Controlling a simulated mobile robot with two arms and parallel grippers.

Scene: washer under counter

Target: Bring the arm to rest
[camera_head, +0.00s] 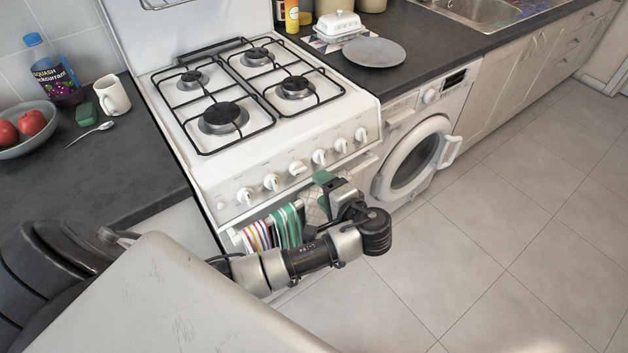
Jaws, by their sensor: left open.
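My left arm comes in from the lower left and reaches across in front of the white stove (225,175). My left gripper (318,196) is at the arm's far end, close to the stove's front below the knobs. Its jaws are open, and I see nothing held in them. Striped towels (272,230) hang on the oven's front just left of the gripper; I cannot tell whether it touches them. My right gripper is not in view.
The washer (408,165) under the counter has its round door ajar at right. A grey plate (374,51) and a butter dish (339,24) are on the counter. A bowl of apples (22,140), a mug (112,95) and a bottle (52,70) stand left. The floor (480,250) is clear.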

